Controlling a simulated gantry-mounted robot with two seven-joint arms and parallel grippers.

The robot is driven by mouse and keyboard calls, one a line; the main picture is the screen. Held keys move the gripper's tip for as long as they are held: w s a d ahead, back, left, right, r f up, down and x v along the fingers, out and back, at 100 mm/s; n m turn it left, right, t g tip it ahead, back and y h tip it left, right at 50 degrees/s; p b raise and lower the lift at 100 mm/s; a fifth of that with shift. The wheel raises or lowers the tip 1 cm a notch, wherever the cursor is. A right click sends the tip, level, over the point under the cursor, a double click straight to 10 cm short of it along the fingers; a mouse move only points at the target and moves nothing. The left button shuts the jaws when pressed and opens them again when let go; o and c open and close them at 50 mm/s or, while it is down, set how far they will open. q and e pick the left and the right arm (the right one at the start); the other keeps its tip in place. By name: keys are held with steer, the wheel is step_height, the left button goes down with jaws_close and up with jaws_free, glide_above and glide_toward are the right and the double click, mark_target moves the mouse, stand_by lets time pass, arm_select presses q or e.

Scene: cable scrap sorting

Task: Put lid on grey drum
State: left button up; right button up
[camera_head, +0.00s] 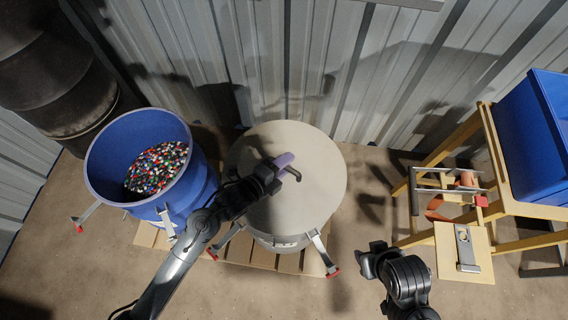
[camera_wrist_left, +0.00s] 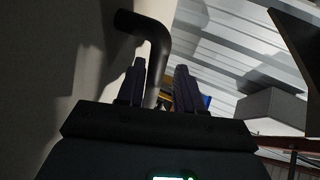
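The grey drum (camera_head: 283,243) stands on a wooden pallet in the middle of the head view. A pale round lid (camera_head: 310,190) lies over its top, hiding the drum's mouth. A bent black handle (camera_head: 293,172) rises from the lid. My left gripper (camera_head: 284,161) is at this handle. In the left wrist view, the handle (camera_wrist_left: 155,50) passes between the two dark purple fingers (camera_wrist_left: 160,85); a gap shows between it and the right finger. My right gripper (camera_head: 368,259) is apart, right of the drum; its fingers are too unclear to judge.
Latches with red ends (camera_head: 325,256) hang outward from the grey drum. A blue drum (camera_head: 135,130) with coloured granules stands left. A yellow wooden stand (camera_head: 510,195) with a blue bin (camera_head: 530,140) is on the right. A corrugated wall (camera_head: 270,60) stands close behind.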

arm_select(q)
steer(key=shift+o, duration=1)
steer(key=shift+f, duration=0.2)
steer(key=shift+s+a+r, duration=0.2)
steer(key=shift+s+a, duration=0.05)
steer(key=shift+a, duration=0.05)
steer(key=p+v, duration=0.3)
steer(key=v, duration=0.6)
steer(key=shift+s+a+r, duration=0.15)
steer(key=shift+r, duration=0.05)
steer(key=shift+s+a+r, duration=0.1)
steer(key=shift+s+a, duration=0.05)
steer(key=shift+s, duration=0.05)
steer(key=shift+s+p, duration=0.3)
steer(key=shift+p, duration=0.2)
steer(key=s+a+r+n+y+p, duration=0.3)
steer(key=s+r+n+y+p, duration=0.15)
steer(key=r+n+p, duration=0.3)
steer(key=s+a+n+g+y+p, duration=0.2)
steer(key=s+a+n+g+y, duration=0.35)
steer(key=s+a+n, duration=0.85)
step_height(320, 180, up, 37)
steer(key=w+d+n+g+p, duration=0.1)
steer(key=w+d+n+p, duration=0.1)
steer(key=p, duration=3.5)
steer(key=shift+w+h+p, duration=0.3)
